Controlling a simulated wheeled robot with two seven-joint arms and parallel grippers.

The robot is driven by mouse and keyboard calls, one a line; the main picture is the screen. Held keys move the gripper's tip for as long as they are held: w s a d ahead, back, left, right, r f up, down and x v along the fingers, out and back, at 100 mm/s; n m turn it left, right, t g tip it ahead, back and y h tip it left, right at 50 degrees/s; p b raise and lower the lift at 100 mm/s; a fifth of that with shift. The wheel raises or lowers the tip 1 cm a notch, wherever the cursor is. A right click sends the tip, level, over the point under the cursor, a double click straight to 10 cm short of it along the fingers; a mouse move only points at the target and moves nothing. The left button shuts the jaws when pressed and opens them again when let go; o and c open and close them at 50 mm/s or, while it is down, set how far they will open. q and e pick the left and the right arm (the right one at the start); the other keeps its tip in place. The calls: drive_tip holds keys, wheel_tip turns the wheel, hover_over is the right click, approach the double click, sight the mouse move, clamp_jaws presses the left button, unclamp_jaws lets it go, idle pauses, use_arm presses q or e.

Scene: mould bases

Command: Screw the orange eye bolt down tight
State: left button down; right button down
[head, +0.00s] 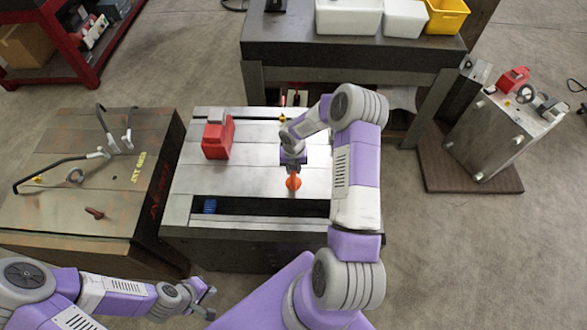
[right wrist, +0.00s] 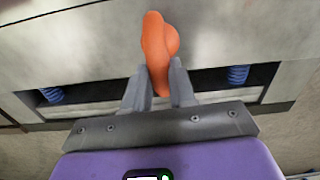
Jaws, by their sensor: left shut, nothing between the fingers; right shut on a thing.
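The orange eye bolt (head: 293,182) stands at the top plate of the middle mould base (head: 255,175), near its front edge. My right gripper (head: 292,168) comes down from above and is shut on the eye bolt. In the right wrist view the eye bolt (right wrist: 158,50) sits between the two grey fingers (right wrist: 160,88), its ring reaching past the fingertips. Whether its shank is fully seated cannot be seen. My left gripper (head: 207,293) is shut and empty, low at the front left, away from the bolt.
A red block (head: 217,138) stands on the mould base's left part. A second mould base (head: 80,195) with hooks and black hoses lies to the left. A bench (head: 350,52) with white and yellow bins stands behind. Blue springs (right wrist: 238,75) show in the front gap.

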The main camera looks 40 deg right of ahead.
drive_tip(key=shift+w, duration=0.1)
drive_tip(key=shift+f+m+b, duration=0.1)
drive_tip(key=shift+m+b, duration=0.55)
drive_tip(key=shift+m, duration=0.55)
drive_tip(key=m+b, duration=0.1)
drive_tip(key=m, duration=0.1)
drive_tip(key=shift+m, duration=0.3)
drive_tip(key=c, duration=0.9)
unclamp_jaws()
drive_tip(key=shift+c, duration=0.2)
drive_tip(key=shift+o, duration=0.5)
drive_tip(key=shift+s, duration=0.2)
wheel_tip(320, 180, up, 5)
drive_tip(key=p, duration=0.4)
drive_tip(key=shift+w, duration=0.1)
